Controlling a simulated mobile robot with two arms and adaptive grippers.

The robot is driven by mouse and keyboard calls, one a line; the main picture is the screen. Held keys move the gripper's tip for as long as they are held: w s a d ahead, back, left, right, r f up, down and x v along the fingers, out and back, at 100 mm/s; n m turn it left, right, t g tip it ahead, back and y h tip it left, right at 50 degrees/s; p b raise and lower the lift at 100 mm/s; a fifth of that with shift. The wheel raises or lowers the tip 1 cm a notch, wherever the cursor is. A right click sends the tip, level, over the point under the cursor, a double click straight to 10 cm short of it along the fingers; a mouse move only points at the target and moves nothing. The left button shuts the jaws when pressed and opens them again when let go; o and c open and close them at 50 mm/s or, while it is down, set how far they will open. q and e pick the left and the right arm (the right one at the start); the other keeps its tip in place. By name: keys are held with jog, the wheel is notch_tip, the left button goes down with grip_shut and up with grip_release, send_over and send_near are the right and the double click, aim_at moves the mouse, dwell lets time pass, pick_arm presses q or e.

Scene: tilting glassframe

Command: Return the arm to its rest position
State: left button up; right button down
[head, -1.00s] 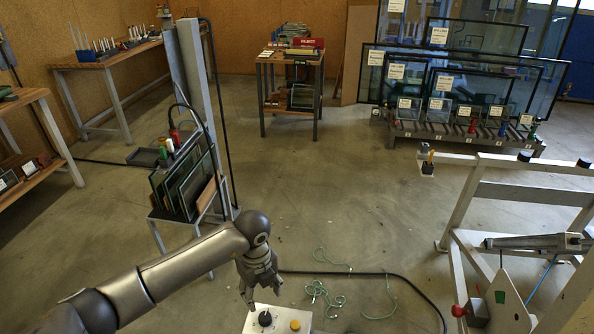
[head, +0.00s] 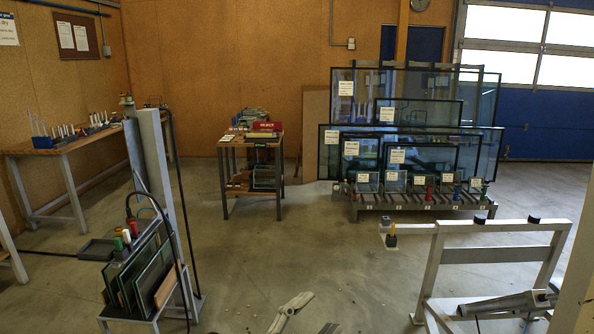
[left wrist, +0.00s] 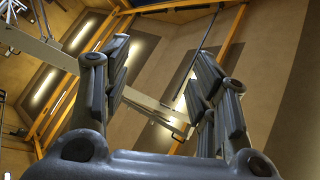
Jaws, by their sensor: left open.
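My left gripper (head: 309,315) shows only in part at the bottom edge of the head view, with its grey fingers pointing up. The rest of the left arm is below the picture. In the left wrist view, the same gripper (left wrist: 162,55) is open, its two dark grey fingers spread apart with nothing between them. Behind the fingers are the ceiling beams and lamps, so the wrist camera looks upward. My right gripper is in neither view.
A rack of glass panes (head: 150,275) stands at lower left. A white metal frame (head: 437,262) stands at right. Further back are a small table (head: 252,139), a wooden bench (head: 62,148) and a glass stand (head: 420,200). The floor between is clear.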

pick_arm(q)
jog(key=w+a+f+n+t+y, duration=0.1)
jog(key=a+f+n+t+y, duration=0.15)
jog(key=a+n+y, duration=0.5)
jog(key=w+a+f+n+t+y, duration=0.1)
jog(key=a+f+n+y, duration=0.2)
jog(key=a+n+y, duration=0.4)
jog(key=s+a+f+n+g+y, duration=0.25)
jog(key=s+a+f+g, duration=0.45)
jog(key=f, duration=0.4)
jog(key=s+a+f+g+h, duration=0.1)
jog(key=s+f+g, duration=0.35)
jog(key=s, duration=0.55)
jog(key=s+a+f+g, duration=0.1)
jog(key=s+f+g, duration=0.3)
jog(key=s, duration=0.5)
notch_tip(320, 180, down, 26)
jog(key=s+m, duration=0.1)
jog(key=s+a+f+g, duration=0.1)
jog(key=s+a+f, duration=0.1)
jog(key=s+f, duration=1.5)
jog(key=shift+s+a+g, duration=0.15)
jog(key=shift+a+g, duration=0.15)
jog(key=shift+g, duration=0.1)
